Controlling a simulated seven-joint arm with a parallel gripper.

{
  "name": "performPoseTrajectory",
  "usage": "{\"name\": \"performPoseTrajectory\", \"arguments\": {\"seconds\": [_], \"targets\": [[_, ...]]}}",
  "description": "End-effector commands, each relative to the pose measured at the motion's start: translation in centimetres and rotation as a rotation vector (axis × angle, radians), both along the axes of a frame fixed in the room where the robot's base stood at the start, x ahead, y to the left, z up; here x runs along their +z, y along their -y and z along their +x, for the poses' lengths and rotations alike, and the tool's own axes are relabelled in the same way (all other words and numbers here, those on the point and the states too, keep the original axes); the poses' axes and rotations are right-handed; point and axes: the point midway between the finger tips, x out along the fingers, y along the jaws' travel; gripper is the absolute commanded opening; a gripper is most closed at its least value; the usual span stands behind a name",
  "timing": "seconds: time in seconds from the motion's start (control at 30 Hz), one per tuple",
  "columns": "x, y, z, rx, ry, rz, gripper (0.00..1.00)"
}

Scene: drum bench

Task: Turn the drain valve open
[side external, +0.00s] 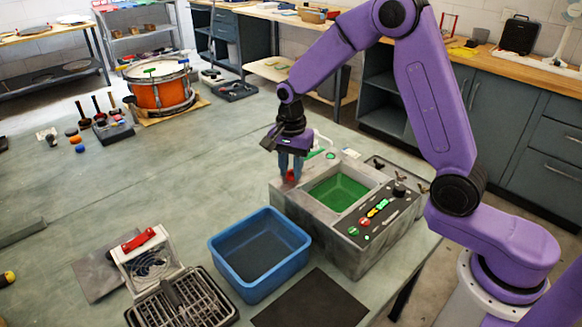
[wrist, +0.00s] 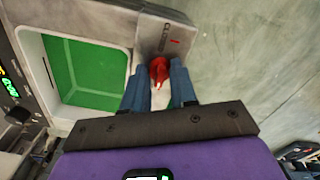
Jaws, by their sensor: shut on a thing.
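The drain valve has a red handle (side external: 290,176) at the left end of the grey machine (side external: 345,245). In the wrist view the red handle (wrist: 159,72) sits on a grey plate with dark lettering, apparently a "closed" label, and a short red mark. My gripper (side external: 289,168) points down over the handle. In the wrist view the two blue fingers of my gripper (wrist: 161,78) are shut on the handle, one on each side. The fingers hide part of the handle in the side view.
The machine has an open basin with a green floor (side external: 340,192) and a panel of coloured buttons (side external: 372,212). A blue tub (side external: 275,284) stands in front of it. A dark mat (side external: 312,300) and a wire rack (side external: 185,305) lie nearby.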

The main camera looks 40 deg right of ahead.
Motion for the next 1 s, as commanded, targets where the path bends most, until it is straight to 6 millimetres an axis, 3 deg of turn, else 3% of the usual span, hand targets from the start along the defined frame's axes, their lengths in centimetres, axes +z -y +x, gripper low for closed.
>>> {"name": "performPoseTrajectory", "arguments": {"seconds": [0.37, 0.4, 0.47, 0.5, 0.83, 1.0], "targets": [[0.1, 0.1, 0.1, -0.005, 0.004, 0.0, 0.0], [0.1, 0.1, 0.1, -0.004, 0.004, 0.0, 0.3], [0.1, 0.1, 0.1, -0.004, 0.004, -0.001, 0.5], [0.1, 0.1, 0.1, -0.004, 0.003, 0.0, 0.53], [0.3, 0.0, 0.1, -0.003, 0.002, 0.0, 0.53], [2.3, 0.0, 0.1, -0.003, 0.006, 0.001, 0.53]]}}
